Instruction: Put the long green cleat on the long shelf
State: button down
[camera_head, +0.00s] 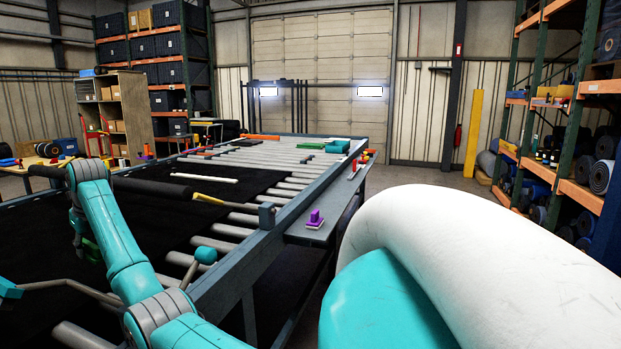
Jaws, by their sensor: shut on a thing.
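My gripper (80,226) is at the left in the head view, pointing down over the black belt and partly hidden behind my own teal arm. It is shut on a green piece (88,247), apparently the long green cleat, of which only a small part shows. The long shelf (333,205) is the narrow grey-blue ledge along the right side of the press, well to the right of my gripper. A purple piece (315,220) stands on its near end, and a small red piece (354,171) lies farther along it.
The black belt (160,205) lies over the rollers (285,185), with a white bar (205,177) and a yellow-handled tool (207,198) on it. A green piece (310,146) and a teal object (338,146) lie at the far end. A lever with a teal knob (206,255) stands near my arm.

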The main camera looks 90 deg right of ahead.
aim_at(325, 211)
jog(key=k+j+z, duration=0.5)
jog(key=i+l+z, duration=0.15)
jog(key=z, duration=0.25)
jog(key=i+l+z, duration=0.2)
jog(key=z, duration=0.2)
jog(key=i+l+z, duration=0.5)
jog(key=z, duration=0.25)
jog(key=i, duration=0.1)
